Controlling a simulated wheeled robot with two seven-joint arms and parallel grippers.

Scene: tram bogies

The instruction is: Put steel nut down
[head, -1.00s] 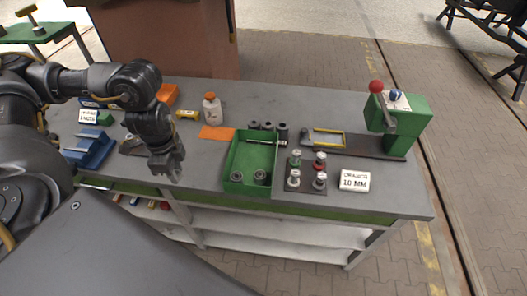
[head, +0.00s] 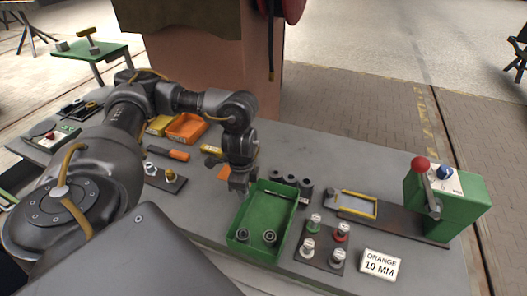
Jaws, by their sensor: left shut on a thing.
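My left gripper (head: 239,187) points down at the back left corner of the green tray (head: 238,207). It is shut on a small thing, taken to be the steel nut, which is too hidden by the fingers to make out. Two dark ring-shaped nuts lie inside the tray near its front edge, one at the left (head: 242,235) and one at the right (head: 270,237). The middle and back of the tray floor are bare. My right gripper is not in view.
Several dark cylinders (head: 290,180) stand behind the tray. An orange bin (head: 186,128) stands behind my arm.

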